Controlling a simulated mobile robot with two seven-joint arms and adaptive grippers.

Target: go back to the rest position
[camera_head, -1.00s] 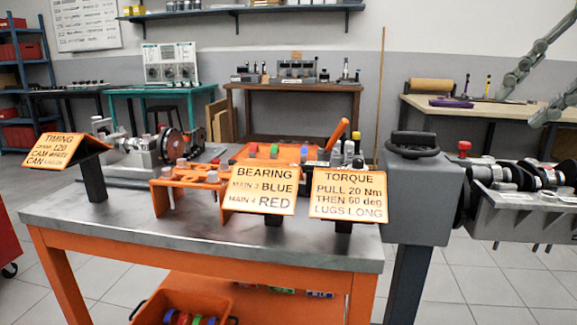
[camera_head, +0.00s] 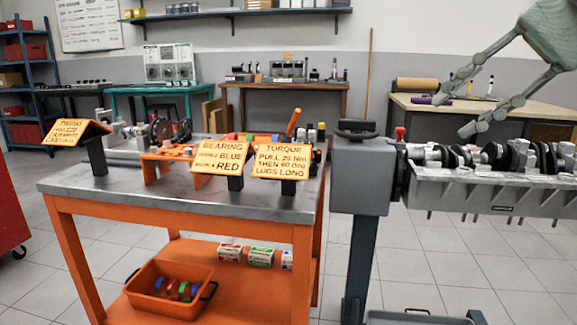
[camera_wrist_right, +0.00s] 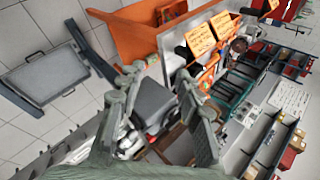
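My right gripper (camera_head: 453,116) is at the upper right of the head view, raised above the grey engine stand tray (camera_head: 490,192). Its two long grey-green fingers are spread apart with nothing between them. The right wrist view also shows the open, empty fingers of this gripper (camera_wrist_right: 158,84), with the engine stand behind them. My left gripper is in neither view.
The orange workbench (camera_head: 180,200) holds three orange signs, including the torque sign (camera_head: 281,163), and an orange bracket (camera_head: 165,168). A bin of coloured rings (camera_head: 170,290) sits on its lower shelf. The stand's grey post (camera_head: 361,190) is beside the bench.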

